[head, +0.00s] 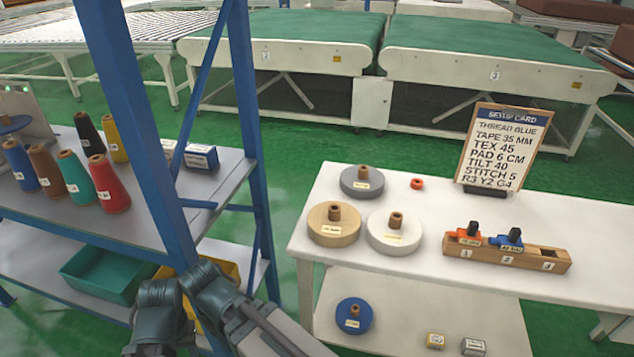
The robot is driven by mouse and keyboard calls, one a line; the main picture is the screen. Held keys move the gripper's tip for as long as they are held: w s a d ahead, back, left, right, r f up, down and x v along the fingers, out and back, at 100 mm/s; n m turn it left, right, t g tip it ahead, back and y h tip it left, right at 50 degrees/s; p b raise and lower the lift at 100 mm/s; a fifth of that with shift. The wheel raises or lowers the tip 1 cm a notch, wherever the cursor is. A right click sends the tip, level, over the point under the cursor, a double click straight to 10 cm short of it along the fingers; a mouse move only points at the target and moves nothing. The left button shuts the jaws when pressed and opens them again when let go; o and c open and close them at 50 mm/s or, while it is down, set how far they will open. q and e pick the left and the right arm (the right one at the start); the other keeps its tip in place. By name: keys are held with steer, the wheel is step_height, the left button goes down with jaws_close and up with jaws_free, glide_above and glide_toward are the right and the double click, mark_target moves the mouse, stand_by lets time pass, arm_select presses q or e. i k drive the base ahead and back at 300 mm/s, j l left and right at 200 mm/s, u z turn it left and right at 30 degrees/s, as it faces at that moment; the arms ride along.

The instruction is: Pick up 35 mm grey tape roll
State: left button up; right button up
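The grey tape roll (351,183) lies flat at the back left of the white table (431,201), with a brown core or peg standing up from its middle. A small pale label is on its top, too small to read surely. A tan tape roll (326,229) lies in front of it, and a white tape roll (384,242) lies at its front right. Dark grey links of my arm show at the bottom left, below and left of the table. No gripper fingertips can be made out, and nothing touches the grey roll.
A small orange ring (417,183) lies right of the grey roll. A setup card (503,147) reading "TAPE 35 MM" and a wooden block (545,262) stand farther right. A blue roll (354,311) lies on the lower shelf. A blue rack post (160,150) rises at left, beside thread cones.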

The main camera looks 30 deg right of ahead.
mark_target(358, 181)
steer(key=i+j+z, duration=0.1)
steer(key=j, duration=0.25)
steer(key=i+j+z, duration=0.15)
steer(key=j, duration=0.15)
steer(key=z, duration=1.6)
